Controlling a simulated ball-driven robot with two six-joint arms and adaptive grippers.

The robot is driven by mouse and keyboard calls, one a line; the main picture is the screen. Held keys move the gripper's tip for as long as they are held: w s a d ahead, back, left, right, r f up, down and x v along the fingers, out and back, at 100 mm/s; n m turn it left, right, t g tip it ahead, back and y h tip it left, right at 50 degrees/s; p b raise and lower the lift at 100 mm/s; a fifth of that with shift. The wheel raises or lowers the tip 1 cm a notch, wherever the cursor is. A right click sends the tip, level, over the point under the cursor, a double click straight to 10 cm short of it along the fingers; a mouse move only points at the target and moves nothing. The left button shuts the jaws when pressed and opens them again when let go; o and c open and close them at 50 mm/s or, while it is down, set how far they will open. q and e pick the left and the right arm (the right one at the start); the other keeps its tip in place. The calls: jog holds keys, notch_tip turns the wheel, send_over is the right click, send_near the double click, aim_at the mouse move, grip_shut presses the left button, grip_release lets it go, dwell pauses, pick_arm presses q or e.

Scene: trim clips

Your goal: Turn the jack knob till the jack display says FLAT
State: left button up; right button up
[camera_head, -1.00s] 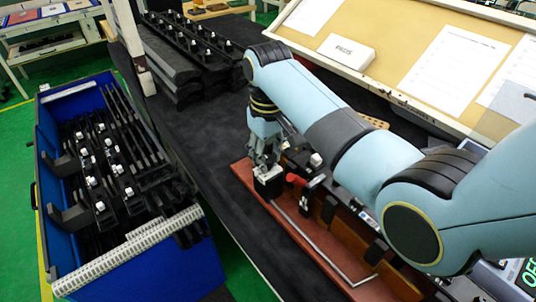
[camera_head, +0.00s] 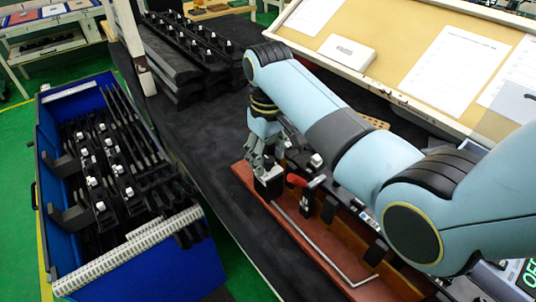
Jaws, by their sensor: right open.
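My right gripper (camera_head: 264,164) points down at the far left end of a red-brown fixture board (camera_head: 290,225). It is open, with its fingers at a small black block with a pale top (camera_head: 268,180), which looks like the jack's knob housing; I cannot tell whether the fingers touch it. The knob itself is mostly hidden by the fingers. A green-lit display (camera_head: 528,275) is cut off at the lower right edge; only a few letters show, and I cannot tell whether it is the jack display. My left gripper is not in view.
A red-handled clamp (camera_head: 300,181) stands right beside the gripper. A bent metal rod (camera_head: 310,243) lies along the board. A blue bin (camera_head: 60,255) of black trim parts stands at left. More black trims (camera_head: 200,40) lie at the back of the dark table.

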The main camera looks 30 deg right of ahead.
aim_at(268, 159)
notch_tip(268, 159, up, 8)
jog(key=shift+f, duration=0.25)
jog(key=shift+f, duration=0.1)
dwell(0.5)
